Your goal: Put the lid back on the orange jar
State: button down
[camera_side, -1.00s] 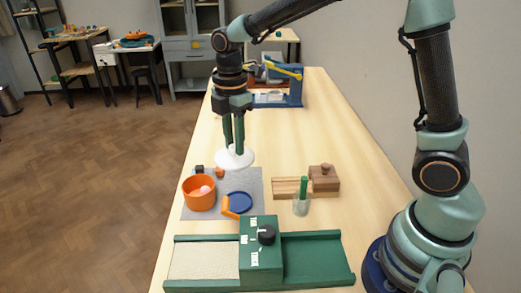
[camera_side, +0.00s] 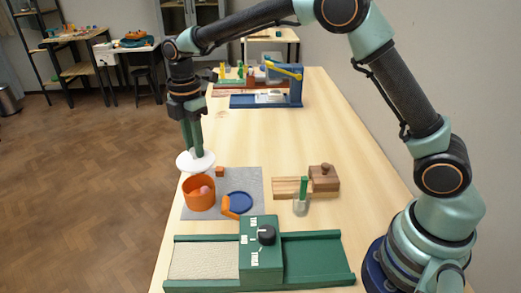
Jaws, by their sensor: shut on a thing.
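My gripper (camera_side: 194,148) points down and is shut on a white round lid (camera_side: 196,162), gripping it from above. The lid is held in the air and looks roughly level. The orange jar (camera_side: 198,194) stands open on a grey mat (camera_side: 255,186). A pinkish ball shows inside the jar. In this view the lid appears just above and behind the jar's rim, apart from it. I cannot tell exactly how far it is from being over the opening.
On the mat are a blue dish (camera_side: 240,203), an orange piece (camera_side: 229,208) and a small orange block (camera_side: 220,172). A green slide device (camera_side: 260,258) lies in front. A glass with a green stick (camera_side: 301,206) and a wooden box (camera_side: 323,178) stand right. The table's middle is clear.

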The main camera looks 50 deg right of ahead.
aim_at(194, 160)
jog(key=shift+w+a+f, duration=0.2)
jog(key=shift+f, duration=3.35)
jog(key=shift+f, duration=0.15)
jog(key=shift+c, duration=0.6)
grip_release()
jog(key=shift+r, duration=3.5)
